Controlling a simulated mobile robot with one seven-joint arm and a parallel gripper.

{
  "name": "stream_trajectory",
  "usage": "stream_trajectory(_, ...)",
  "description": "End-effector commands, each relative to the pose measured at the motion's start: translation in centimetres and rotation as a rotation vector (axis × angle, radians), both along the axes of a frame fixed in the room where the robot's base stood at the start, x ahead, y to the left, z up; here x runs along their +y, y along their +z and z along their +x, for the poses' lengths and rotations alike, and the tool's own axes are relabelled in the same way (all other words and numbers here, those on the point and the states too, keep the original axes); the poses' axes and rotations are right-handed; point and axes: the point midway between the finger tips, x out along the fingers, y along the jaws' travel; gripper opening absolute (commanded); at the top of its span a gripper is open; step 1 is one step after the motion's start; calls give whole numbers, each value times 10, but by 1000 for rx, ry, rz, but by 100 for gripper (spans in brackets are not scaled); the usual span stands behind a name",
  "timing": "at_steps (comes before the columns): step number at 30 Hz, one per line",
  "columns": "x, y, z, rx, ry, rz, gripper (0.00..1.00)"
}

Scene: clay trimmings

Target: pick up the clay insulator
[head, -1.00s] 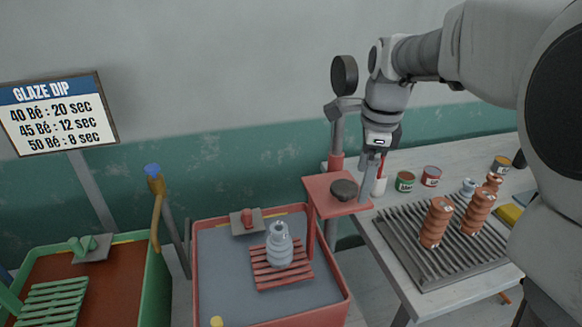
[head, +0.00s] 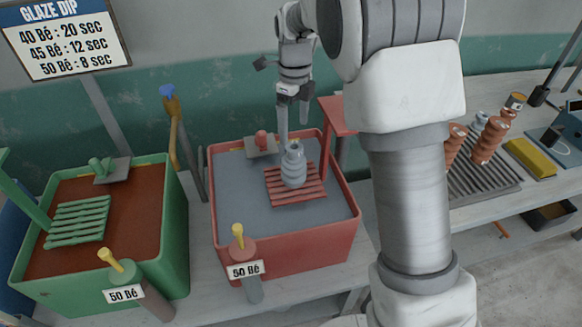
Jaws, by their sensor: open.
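A pale grey ribbed insulator (head: 293,166) stands upright on a red slatted rack (head: 312,194) in the red tub (head: 310,250) of grey liquid. My gripper (head: 293,132) points down just above and behind its top, with its fingers apart and nothing between them. I cannot tell whether a finger touches the insulator. Terracotta-coloured ribbed insulators (head: 490,140) stand on a dark grooved rack (head: 480,184) at the right, partly hidden by my arm.
A green tub (head: 175,235) of brown liquid with a green slatted rack (head: 78,222) stands at the left. Posts with "50 Bé" labels (head: 246,270) stand in front of the tubs. A red stand (head: 337,115) rises close right of my gripper. A glaze sign (head: 65,40) hangs behind.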

Motion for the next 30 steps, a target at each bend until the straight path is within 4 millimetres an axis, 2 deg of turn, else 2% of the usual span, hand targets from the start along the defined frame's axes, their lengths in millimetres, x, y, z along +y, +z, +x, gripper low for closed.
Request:
stream_trajectory(3, -1, -29, -1, 6, 0, -1, 100)
stream_trajectory(9, 0, -65, -1, 2, 1, 0, 100)
stream_trajectory(17, -1, -84, -1, 1, 1, 1, 100)
stream_trajectory(25, -1, -123, -3, 3, 2, -1, 100)
stream_trajectory(30, -1, -132, -3, 0, 1, 0, 100)
